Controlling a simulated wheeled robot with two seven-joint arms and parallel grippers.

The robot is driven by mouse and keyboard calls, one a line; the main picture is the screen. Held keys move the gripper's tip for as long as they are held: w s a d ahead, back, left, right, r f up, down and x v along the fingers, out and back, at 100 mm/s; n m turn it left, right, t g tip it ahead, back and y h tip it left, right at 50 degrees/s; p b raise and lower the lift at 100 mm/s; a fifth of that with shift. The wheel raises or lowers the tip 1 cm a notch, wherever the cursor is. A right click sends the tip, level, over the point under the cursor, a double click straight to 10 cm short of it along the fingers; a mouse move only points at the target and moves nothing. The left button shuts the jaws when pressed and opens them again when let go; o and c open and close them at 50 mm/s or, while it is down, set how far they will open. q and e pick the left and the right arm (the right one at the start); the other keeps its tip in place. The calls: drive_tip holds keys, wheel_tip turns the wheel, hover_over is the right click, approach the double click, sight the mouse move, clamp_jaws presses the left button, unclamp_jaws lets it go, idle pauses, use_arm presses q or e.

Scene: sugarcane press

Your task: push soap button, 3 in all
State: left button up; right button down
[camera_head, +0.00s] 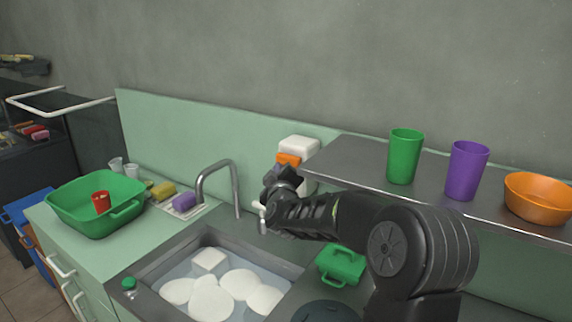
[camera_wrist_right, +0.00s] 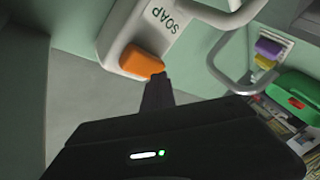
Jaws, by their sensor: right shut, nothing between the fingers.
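The white soap dispenser (camera_head: 299,150) is on the green back panel behind the sink. Its orange button (camera_head: 288,160) faces out on its lower part. In the right wrist view the dispenser (camera_wrist_right: 150,35) carries the word SOAP, and the orange button (camera_wrist_right: 141,62) is just beyond the fingertips. My right gripper (camera_head: 283,172) is shut and empty, its tip right at the button; in the wrist view the fingers (camera_wrist_right: 158,78) overlap the button's edge. I cannot tell whether they press it. My left gripper is not in view.
A sink (camera_head: 160,275) with several white plates lies below, with a curved faucet (camera_head: 215,168) behind it. A metal shelf (camera_head: 350,165) holds a green cup (camera_head: 404,156), a purple cup (camera_head: 466,170) and an orange bowl (camera_head: 538,197). A green basin (camera_head: 75,205) stands left.

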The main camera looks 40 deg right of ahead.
drive_tip(key=shift+d, duration=0.1)
drive_tip(key=shift+w+d, duration=0.15)
drive_tip(key=shift+d, duration=0.2)
drive_tip(key=shift+w+d, duration=0.2)
drive_tip(key=shift+d, duration=0.55)
idle(1.0)
drive_tip(key=shift+s+a+p, duration=0.2)
drive_tip(key=shift+a, duration=0.4)
drive_tip(key=shift+s+a+p, duration=0.15)
drive_tip(key=shift+a, duration=0.4)
drive_tip(key=shift+a, duration=0.15)
drive_tip(key=a+p, duration=0.1)
drive_tip(key=a, duration=0.1)
drive_tip(key=s+a, duration=0.1)
drive_tip(key=a, duration=0.1)
drive_tip(key=shift+s+a+p, duration=0.2)
drive_tip(key=shift+a+p, duration=0.05)
drive_tip(key=shift+p, duration=0.1)
